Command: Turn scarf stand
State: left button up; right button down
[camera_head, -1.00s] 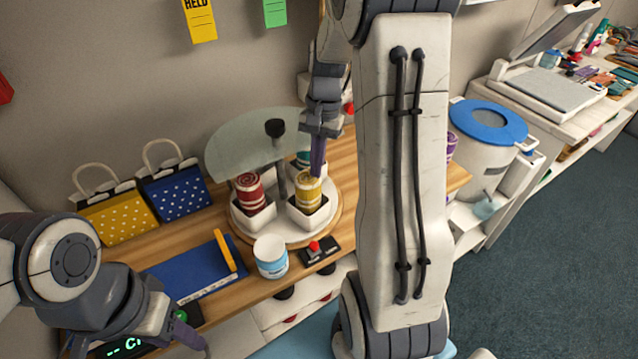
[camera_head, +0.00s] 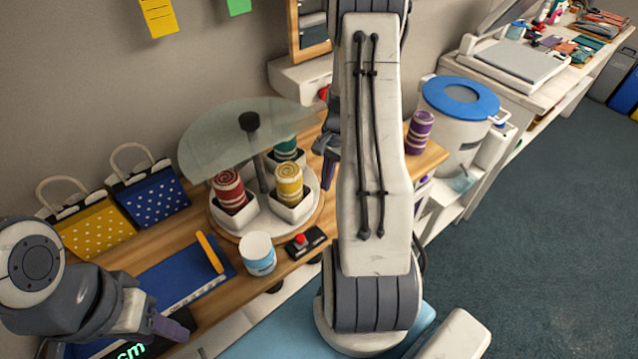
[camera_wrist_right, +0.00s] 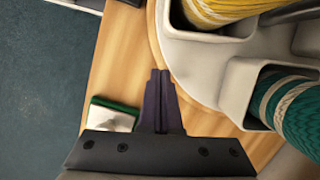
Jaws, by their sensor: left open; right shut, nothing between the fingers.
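The scarf stand is a round white turntable (camera_head: 247,231) on a wooden base. Its white cups hold a red rolled scarf (camera_head: 229,191), a yellow one (camera_head: 289,184) and a teal one (camera_head: 286,150). A dark-knobbed post (camera_head: 256,150) and a half-round clear screen (camera_head: 215,148) rise from it. My right gripper (camera_head: 328,184) is shut and empty, just right of the stand. In the right wrist view its fingertips (camera_wrist_right: 160,78) lie beside the base edge, near the yellow scarf (camera_wrist_right: 225,8) and teal scarf (camera_wrist_right: 292,112). My left gripper (camera_head: 185,332) is open at the lower left, away from the stand.
A white tub (camera_head: 258,254) and a red-button box (camera_head: 305,243) stand before the stand. A blue tray (camera_head: 170,277) and two dotted bags (camera_head: 150,196) are left. A purple roll (camera_head: 420,132) stands at the right table end, partly beyond my right arm.

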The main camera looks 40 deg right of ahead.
aim_at(309, 214)
jog(key=shift+s+a+r, duration=0.15)
jog(key=shift+a+r, duration=0.05)
jog(key=shift+a, duration=0.45)
jog(key=shift+s+a+r, duration=0.15)
jog(key=shift+a, duration=0.45)
pick_arm(q)
jog(key=shift+s+r+p, duration=0.1)
jog(key=shift+r+p, duration=0.25)
jog(key=shift+r, duration=0.3)
pick_arm(e)
jog(key=shift+a+f, duration=0.1)
jog(key=shift+a, duration=0.25)
jog(key=shift+s, duration=0.1)
jog(key=shift+s+a+m+t, duration=0.15)
jog(key=shift+s+a+m, duration=0.15)
jog(key=shift+a+m, duration=0.3)
jog(key=shift+s+a+m+t, duration=0.1)
jog(key=shift+s+a+m, duration=0.3)
jog(key=shift+a, duration=0.2)
jog(key=shift+s+a+m+t, duration=0.15)
jog(key=shift+s+a+m, duration=0.1)
jog(key=shift+a+m, duration=0.35)
pick_arm(q)
jog(key=shift+f, duration=0.15)
